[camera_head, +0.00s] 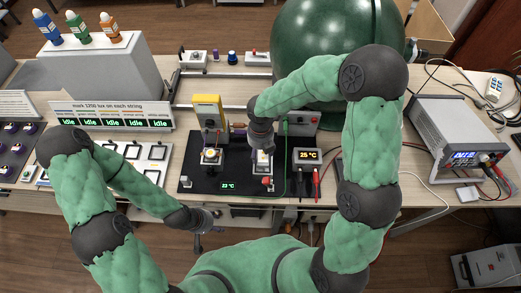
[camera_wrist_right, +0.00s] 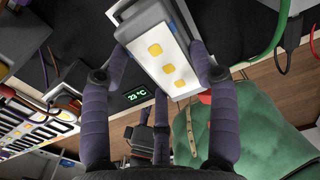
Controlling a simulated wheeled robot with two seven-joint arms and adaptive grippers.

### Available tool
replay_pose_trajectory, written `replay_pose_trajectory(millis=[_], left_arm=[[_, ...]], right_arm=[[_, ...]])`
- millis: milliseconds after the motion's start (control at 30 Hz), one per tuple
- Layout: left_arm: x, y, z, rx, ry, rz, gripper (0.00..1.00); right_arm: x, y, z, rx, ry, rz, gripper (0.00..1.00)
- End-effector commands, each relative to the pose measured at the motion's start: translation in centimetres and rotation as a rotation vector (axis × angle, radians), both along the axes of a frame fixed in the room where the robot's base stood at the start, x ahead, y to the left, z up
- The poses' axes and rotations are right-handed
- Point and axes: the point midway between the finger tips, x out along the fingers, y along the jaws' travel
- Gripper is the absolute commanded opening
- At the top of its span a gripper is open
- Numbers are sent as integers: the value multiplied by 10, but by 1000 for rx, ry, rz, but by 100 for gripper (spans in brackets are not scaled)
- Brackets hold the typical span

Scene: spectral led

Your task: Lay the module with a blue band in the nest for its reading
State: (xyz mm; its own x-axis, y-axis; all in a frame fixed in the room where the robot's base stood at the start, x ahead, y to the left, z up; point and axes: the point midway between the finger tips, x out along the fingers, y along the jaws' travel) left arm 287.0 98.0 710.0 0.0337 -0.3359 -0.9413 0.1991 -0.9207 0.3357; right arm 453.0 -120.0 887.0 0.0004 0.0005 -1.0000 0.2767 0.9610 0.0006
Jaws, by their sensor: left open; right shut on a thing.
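My right gripper (camera_head: 262,148) is low over the right side of the black board (camera_head: 234,172). It is shut on a module (camera_wrist_right: 165,62), a grey block with a white face and several yellow squares, between its fingers in the right wrist view. My left gripper (camera_head: 202,235) is open and empty in front of the table edge.
A large green sphere (camera_head: 330,40) stands behind my right arm. White-framed trays (camera_head: 154,153) are at left, below a row of Idle displays (camera_head: 112,122). A bench instrument (camera_head: 455,130) stands at right.

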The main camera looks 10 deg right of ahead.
Motion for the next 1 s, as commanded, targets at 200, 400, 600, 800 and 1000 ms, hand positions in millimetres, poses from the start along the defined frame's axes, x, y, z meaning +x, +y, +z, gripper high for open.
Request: replay_pose_trajectory(millis=[200, 400, 600, 800, 1000], left_arm=[[0, 0, 6, 0, 0, 0, 49], [0, 0, 5, 0, 0, 0, 49], [0, 0, 8, 0, 0, 0, 49], [0, 0, 18, 0, 0, 0, 49], [0, 0, 17, 0, 0, 0, 49]], right_arm=[[0, 0, 5, 0, -1, 0, 21], [0, 0, 4, 0, -1, 0, 21], [0, 0, 6, 0, 0, 0, 21], [0, 0, 12, 0, 0, 0, 21], [0, 0, 11, 0, -1, 0, 21]])
